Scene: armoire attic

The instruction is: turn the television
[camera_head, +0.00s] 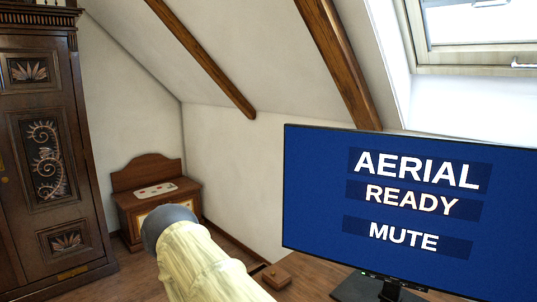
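The television (420,255) stands upright on a wooden table at the right. Its blue screen faces me at a slight angle and reads AERIAL, READY and MUTE in white letters. Its right edge lies outside the picture. Its dark stand (390,290) shows below the screen, cut off by the bottom edge, with a small green light near it. My gripper is not in view, so I cannot see whether it is open or touches anything.
The wooden table (316,276) carries a small wooden block or box (276,277) left of the television. A carved dark armoire (87,150) stands at the left. A low wooden chest (158,196) stands in the corner. A sloped ceiling with beams and a skylight (480,25) rises behind.

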